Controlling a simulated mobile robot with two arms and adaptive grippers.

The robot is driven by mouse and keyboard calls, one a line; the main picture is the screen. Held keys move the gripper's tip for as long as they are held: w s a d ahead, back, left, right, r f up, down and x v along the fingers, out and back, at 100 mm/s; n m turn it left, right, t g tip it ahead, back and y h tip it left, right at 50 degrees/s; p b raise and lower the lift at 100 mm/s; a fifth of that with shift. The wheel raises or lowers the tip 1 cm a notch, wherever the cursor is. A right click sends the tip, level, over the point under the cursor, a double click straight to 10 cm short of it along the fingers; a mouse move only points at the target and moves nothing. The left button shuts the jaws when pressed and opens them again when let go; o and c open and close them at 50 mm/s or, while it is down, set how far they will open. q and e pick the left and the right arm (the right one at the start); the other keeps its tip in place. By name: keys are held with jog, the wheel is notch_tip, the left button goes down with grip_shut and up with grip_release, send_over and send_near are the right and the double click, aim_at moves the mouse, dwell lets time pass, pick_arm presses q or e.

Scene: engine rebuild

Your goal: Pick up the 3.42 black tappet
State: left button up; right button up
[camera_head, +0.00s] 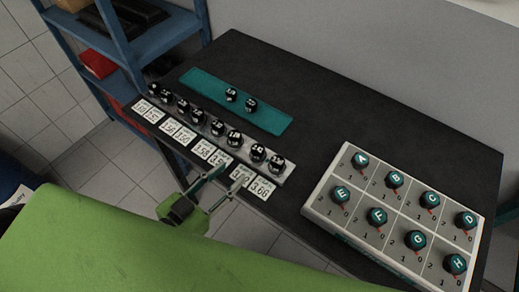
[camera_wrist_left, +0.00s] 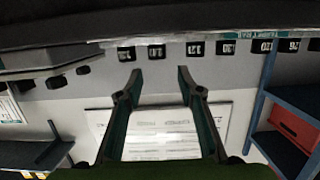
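Several black tappets stand in a row on a grey strip (camera_head: 206,123) at the table's near edge, with small white markings on top. The markings are too small to tell which tappet is 3.42. Two more tappets (camera_head: 231,94) (camera_head: 250,104) are on a teal mat (camera_head: 205,84) behind. My left gripper (camera_head: 233,173) is open and empty, its fingers over the number cards in front of the row's right half. In the left wrist view my left gripper (camera_wrist_left: 156,73) has its fingers apart, below the row of tappets (camera_wrist_left: 195,48). My right gripper is not in view.
White number cards (camera_head: 262,188) line the table's near edge; my fingers partly hide some. A white box with lettered teal knobs (camera_head: 323,192) stands at the right. The dark table (camera_head: 330,110) is clear behind it. A blue shelf (camera_head: 130,55) stands at the left.

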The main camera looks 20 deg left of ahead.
aim_at(254, 155)
pick_arm(q)
jog(key=x, duration=0.4)
jog(key=shift+d+r, duration=0.1)
jog(key=shift+d, duration=0.05)
jog(key=shift+w+d, duration=0.1)
jog(key=shift+w, duration=0.25)
jog(key=shift+f+p+x, duration=0.15)
jog(key=shift+p+x, duration=0.35)
jog(key=shift+x, duration=0.8)
jog(key=shift+f+p+x, duration=0.15)
jog(key=shift+p+x, duration=0.3)
jog(key=shift+x, duration=0.9)
jog(key=shift+s+d, duration=0.15)
jog(key=c, duration=0.9)
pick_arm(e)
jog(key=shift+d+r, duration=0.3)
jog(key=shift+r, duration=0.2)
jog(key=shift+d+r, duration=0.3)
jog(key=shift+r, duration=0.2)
